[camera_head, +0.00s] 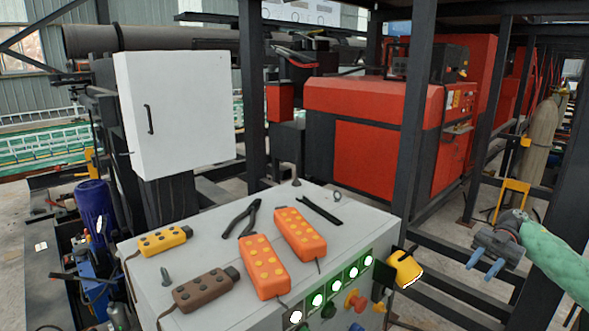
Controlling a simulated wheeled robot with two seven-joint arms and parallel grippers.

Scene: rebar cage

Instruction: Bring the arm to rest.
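My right gripper (484,265) is at the right of the head view, at the end of my pale green sleeved arm (557,256). Its two blue fingers are apart with a gap between them, and nothing shows between them. It hangs in the air to the right of the grey control cabinet (215,233), clear of the cabinet and its top. My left gripper and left arm do not show.
Yellow (160,241), brown (203,290) and two orange pendants (263,267) (300,234) lie on the cabinet, with pliers (241,217) and a black bar (320,210). A yellow part (405,269) juts from its right side. Dark steel posts (411,120) stand behind.

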